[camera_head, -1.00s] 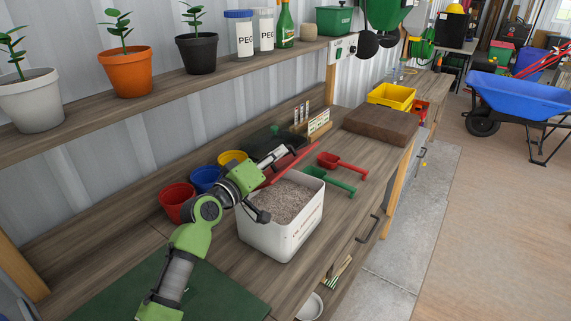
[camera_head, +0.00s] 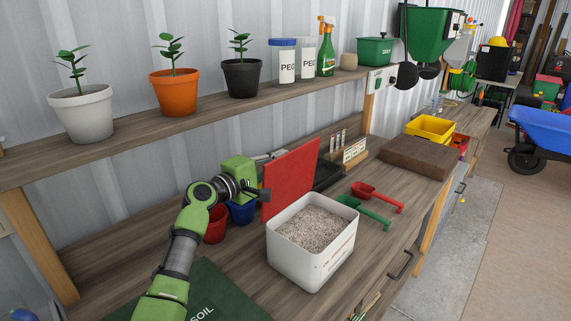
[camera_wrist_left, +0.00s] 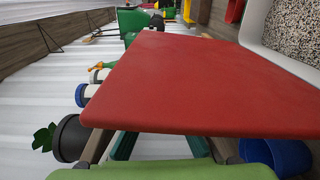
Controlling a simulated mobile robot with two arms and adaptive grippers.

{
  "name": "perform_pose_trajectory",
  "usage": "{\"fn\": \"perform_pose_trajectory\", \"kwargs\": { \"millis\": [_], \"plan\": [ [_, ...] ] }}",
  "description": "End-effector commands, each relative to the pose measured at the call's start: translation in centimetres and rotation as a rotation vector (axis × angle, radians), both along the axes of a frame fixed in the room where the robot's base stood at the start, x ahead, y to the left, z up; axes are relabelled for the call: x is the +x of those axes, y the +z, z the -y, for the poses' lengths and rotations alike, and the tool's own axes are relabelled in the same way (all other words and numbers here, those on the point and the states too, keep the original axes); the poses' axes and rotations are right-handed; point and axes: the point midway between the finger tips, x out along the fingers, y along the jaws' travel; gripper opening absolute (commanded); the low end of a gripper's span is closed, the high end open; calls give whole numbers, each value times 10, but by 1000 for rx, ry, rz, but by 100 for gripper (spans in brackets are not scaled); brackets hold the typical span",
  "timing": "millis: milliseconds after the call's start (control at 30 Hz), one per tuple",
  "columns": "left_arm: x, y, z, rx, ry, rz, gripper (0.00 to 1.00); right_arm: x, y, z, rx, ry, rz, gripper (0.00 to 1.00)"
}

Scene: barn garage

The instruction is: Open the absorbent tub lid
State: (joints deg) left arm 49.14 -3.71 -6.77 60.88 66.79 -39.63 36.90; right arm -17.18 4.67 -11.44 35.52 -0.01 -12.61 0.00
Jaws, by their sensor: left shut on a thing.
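The absorbent tub (camera_head: 299,262) is a white box full of grey-brown granules, standing on the workbench with its top uncovered. Its red lid (camera_head: 290,180) stands steeply upright along the tub's back-left edge, its broad face showing. In the left wrist view the lid (camera_wrist_left: 205,85) fills the middle, and a corner of the white tub (camera_wrist_left: 262,38) shows at upper right. My left gripper (camera_head: 268,158) is at the lid's upper left, shut on the lid; its fingertips are partly hidden behind the lid. My right gripper is not in view.
Red (camera_head: 215,226) and blue (camera_head: 241,213) pots stand left of the lid. A green scoop (camera_head: 365,208) and a red scoop (camera_head: 378,194) lie to the tub's right. A shelf (camera_head: 130,145) with potted plants runs above the bench's back. A brown slab (camera_head: 420,157) lies farther right.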

Motion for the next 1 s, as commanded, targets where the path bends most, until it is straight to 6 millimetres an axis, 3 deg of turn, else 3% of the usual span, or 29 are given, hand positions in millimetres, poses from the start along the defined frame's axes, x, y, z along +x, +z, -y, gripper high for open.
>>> {"fn": "perform_pose_trajectory", "kwargs": {
  "millis": [633, 667, 700, 1000],
  "plan": [
    [4, -3, -4, -34, -4, -38, 0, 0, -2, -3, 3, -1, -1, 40],
    [4, -3, -4, -33, -4, -38, 16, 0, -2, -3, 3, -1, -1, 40],
    [4, -3, -4, -34, -4, -37, 25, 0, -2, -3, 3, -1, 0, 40],
    [5, -2, -5, -34, -1, -34, 25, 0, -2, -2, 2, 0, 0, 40]
  ]
}}
